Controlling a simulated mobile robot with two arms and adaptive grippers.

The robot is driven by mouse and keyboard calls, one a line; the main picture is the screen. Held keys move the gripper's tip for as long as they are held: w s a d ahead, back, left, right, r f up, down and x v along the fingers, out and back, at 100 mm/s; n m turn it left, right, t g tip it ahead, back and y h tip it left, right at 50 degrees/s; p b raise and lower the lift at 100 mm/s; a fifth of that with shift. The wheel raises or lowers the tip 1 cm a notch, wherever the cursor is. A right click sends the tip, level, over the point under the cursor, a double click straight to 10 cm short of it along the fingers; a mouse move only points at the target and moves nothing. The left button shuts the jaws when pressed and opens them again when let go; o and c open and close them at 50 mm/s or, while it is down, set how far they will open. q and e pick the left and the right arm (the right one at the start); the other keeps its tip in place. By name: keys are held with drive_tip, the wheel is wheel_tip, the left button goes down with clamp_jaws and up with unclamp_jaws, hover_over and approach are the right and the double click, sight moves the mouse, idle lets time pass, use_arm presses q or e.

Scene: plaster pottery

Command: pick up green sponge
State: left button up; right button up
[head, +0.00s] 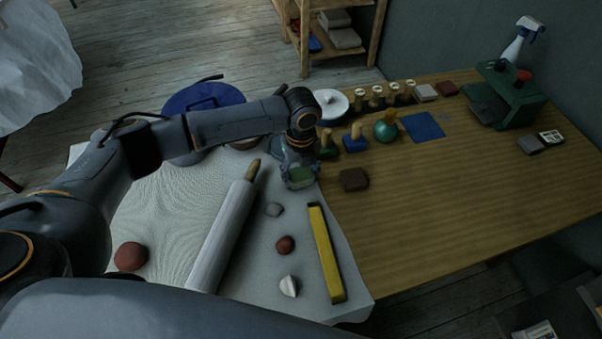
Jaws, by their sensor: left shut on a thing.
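The green sponge (302,177) is a small pale-green block near the middle of the head view, by the right edge of the white cloth. My left gripper (299,170) reaches in from the left, points down and is shut on the green sponge. The fingers partly cover the sponge, and I cannot tell whether it is touching the cloth or lifted off it. My right gripper is not in view.
A rolling pin (222,232), a yellow bar (326,253) and several small lumps lie on the white cloth (160,205). A brown block (354,180) is just right of the gripper. Wooden-handled tools (355,138) stand behind.

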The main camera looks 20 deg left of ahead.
sight(301, 173)
use_arm(q)
drive_tip(key=shift+r, duration=0.4)
wheel_tip(301, 173, up, 3)
drive_tip(key=shift+s+f, duration=0.15)
drive_tip(key=shift+f, duration=0.05)
drive_tip(key=s+d+r, duration=0.1)
drive_tip(key=s+r, duration=0.8)
drive_tip(key=s, duration=0.4)
drive_tip(key=shift+s+d+r, duration=0.2)
drive_tip(key=shift+s+d, duration=0.1)
drive_tip(key=shift+d, duration=0.05)
